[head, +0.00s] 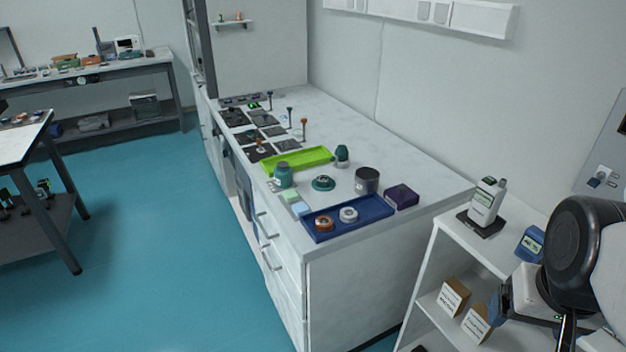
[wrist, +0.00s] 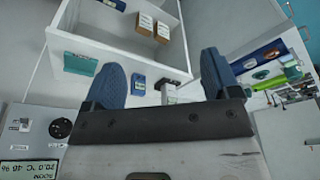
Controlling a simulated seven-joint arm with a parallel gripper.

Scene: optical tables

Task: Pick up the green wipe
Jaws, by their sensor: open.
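The green wipe (head: 290,196) looks like a small pale green square lying flat on the white bench, left of the blue tray and beside a pale blue square (head: 300,208). I cannot make it out in the wrist view. My gripper (wrist: 162,80) is open, its two blue fingers wide apart with nothing held between them. In the head view my gripper (head: 510,302) is at the lower right, by the white shelf unit, well away from the wipe.

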